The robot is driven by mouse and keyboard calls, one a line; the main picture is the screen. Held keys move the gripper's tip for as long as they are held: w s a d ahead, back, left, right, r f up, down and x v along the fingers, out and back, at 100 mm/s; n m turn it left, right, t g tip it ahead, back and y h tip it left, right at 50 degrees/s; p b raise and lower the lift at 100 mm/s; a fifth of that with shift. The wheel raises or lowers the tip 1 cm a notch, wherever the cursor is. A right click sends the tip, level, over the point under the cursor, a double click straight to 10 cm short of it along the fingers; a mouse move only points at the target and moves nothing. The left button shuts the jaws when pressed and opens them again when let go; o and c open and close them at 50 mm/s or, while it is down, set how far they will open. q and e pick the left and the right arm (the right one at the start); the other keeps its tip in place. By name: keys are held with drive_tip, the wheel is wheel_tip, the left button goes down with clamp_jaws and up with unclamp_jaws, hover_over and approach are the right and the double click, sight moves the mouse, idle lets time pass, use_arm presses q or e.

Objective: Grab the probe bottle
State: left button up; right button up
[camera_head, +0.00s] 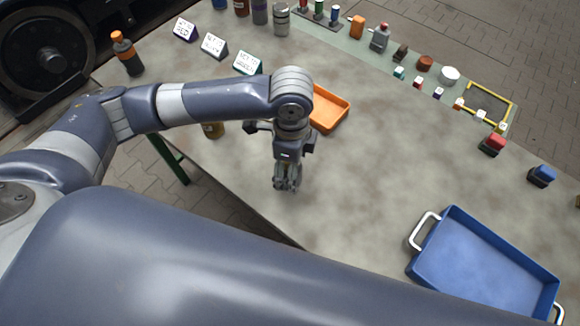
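A small brownish object (213,130) is mostly hidden behind my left arm. No label marks which one is the probe bottle. My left gripper (287,186) points down over the table's near edge, well away from the orange-capped bottle. Its fingers look close together, with nothing seen between them. My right gripper is out of view.
An orange tray (328,108) sits just behind my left gripper. A blue tray with white handles (480,265) is at the right. Three small signs (214,45) stand at the back left. Small parts and a yellow frame (487,104) line the far edge. The table's middle is clear.

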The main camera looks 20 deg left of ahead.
use_arm(q)
drive_tip(key=shift+s+f, duration=0.1)
drive_tip(key=shift+f, duration=0.25)
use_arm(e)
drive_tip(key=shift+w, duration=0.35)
use_arm(q)
drive_tip(key=shift+c, duration=0.6)
drive_tip(key=c, duration=1.1)
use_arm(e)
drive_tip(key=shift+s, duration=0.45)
use_arm(q)
drive_tip(key=shift+r, duration=0.1)
